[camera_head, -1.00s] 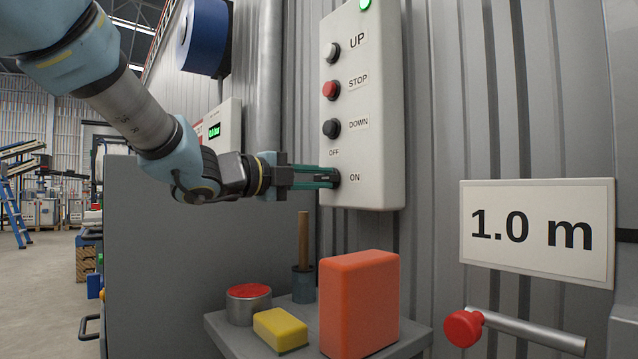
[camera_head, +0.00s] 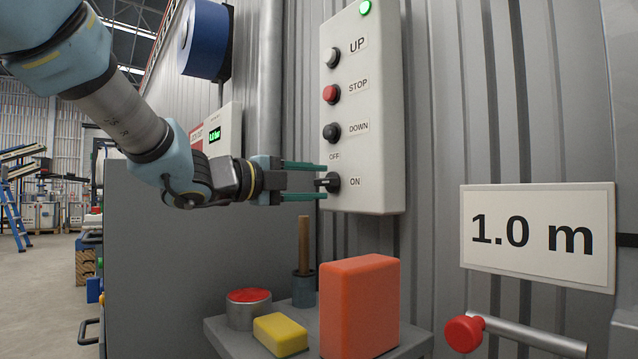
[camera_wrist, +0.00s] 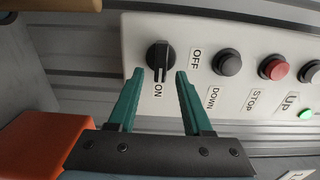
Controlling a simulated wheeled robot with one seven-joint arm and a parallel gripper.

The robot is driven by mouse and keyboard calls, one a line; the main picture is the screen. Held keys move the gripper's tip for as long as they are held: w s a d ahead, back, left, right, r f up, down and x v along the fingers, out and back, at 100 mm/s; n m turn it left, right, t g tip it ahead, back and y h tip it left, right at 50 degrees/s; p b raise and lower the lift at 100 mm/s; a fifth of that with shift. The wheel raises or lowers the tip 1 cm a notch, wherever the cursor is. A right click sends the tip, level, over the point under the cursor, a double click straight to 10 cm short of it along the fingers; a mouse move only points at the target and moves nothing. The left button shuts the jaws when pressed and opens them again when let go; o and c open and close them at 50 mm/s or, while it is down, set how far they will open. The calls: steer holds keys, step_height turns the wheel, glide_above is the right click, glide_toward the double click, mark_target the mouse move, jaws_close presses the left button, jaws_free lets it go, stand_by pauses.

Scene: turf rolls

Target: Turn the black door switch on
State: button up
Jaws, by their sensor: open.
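The black door switch (camera_head: 331,182) is a rotary knob at the bottom of the pale control panel (camera_head: 378,130), between the OFF label above and the ON label at its right. In the wrist view the black knob (camera_wrist: 160,57) shows a light pointer line directed at the ON label (camera_wrist: 159,93). My gripper (camera_head: 322,181) is open, with its two green fingers apart, one above and one below the knob in the head view. In the wrist view my gripper (camera_wrist: 160,75) has its fingertips just short of the knob, with nothing between them.
Above the knob are the DOWN button (camera_head: 332,132), the red STOP button (camera_head: 331,94) and the UP button (camera_head: 332,57). A green lamp (camera_head: 365,7) is lit at the top. Below, a shelf (camera_head: 400,347) holds an orange block (camera_head: 358,305), a yellow block (camera_head: 281,334) and a red-topped tin (camera_head: 248,309).

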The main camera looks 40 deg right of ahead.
steer(key=a, duration=0.9)
steer(key=shift+w+a, duration=0.25)
steer(key=shift+s, duration=0.1)
